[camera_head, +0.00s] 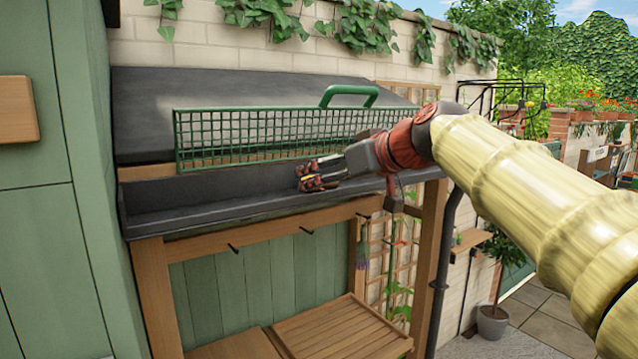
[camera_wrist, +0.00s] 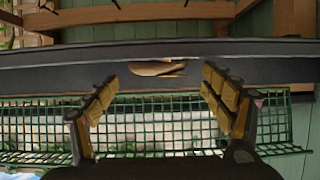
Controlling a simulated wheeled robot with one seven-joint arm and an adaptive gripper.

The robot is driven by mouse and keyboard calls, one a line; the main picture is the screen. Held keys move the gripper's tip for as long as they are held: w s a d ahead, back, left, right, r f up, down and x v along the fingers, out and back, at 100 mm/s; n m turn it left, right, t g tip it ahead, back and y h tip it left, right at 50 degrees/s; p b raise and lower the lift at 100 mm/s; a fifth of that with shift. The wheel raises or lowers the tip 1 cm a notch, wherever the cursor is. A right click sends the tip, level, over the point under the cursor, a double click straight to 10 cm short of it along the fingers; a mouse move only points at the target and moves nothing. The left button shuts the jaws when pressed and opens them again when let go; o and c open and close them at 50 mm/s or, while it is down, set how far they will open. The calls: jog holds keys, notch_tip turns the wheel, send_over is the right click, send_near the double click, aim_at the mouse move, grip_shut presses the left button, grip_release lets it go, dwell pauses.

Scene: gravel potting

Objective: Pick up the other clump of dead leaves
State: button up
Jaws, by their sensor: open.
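A brown clump of dead leaves (camera_wrist: 157,68) lies in the dark gutter (camera_wrist: 40,78), seen in the wrist view between and just beyond my fingertips. My gripper (camera_wrist: 158,80) is open, with one finger on each side of the clump's line and nothing between the pads. In the head view my gripper (camera_head: 308,177) is over the gutter (camera_head: 190,213), right of its middle. I cannot make out the clump in the head view. I cannot tell from these views whether the fingers touch the gutter.
A green mesh guard (camera_head: 250,136) with a green handle (camera_head: 348,92) stands behind the gutter on the dark sloped roof (camera_head: 150,95). Wooden posts (camera_head: 157,290) and a wooden slatted top (camera_head: 340,330) are below. A green cabinet wall (camera_head: 40,230) stands at left.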

jog(key=x, duration=0.4)
jog(key=shift+w+p, duration=0.1)
jog(key=shift+p, duration=0.3)
jog(key=shift+s+d, duration=0.1)
jog(key=shift+s, duration=0.1)
jog(key=shift+w, duration=0.15)
jog(key=c, duration=1.2)
jog(key=shift+r, duration=0.15)
jog(key=shift+c, duration=0.2)
